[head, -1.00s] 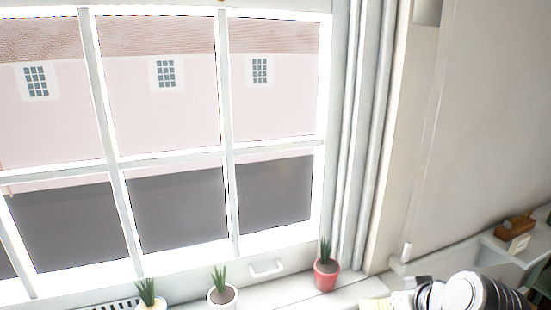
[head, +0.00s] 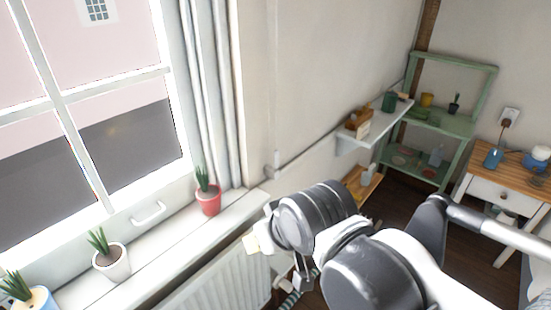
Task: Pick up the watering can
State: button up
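I cannot make out a clear watering can in the head view. A small dark green vessel (head: 389,101) stands on the white wall shelf, too small to identify. My arm reaches in from the lower right, in front of the radiator and floor. My gripper (head: 303,282) is at the lower middle, mostly hidden behind my arm links, and its fingers cannot be made out. No object shows in it.
A red pot (head: 208,200), a white pot (head: 111,262) and a blue-and-white pot (head: 34,300) with plants stand on the windowsill (head: 175,246) above a radiator (head: 215,284). A green shelf unit (head: 452,120) and wooden-topped table (head: 515,185) stand at right. Dark floor shows between.

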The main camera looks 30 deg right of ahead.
aim_at(390, 102)
jog(key=z, duration=1.65)
jog(key=u, duration=2.65)
jog(key=z, duration=2.65)
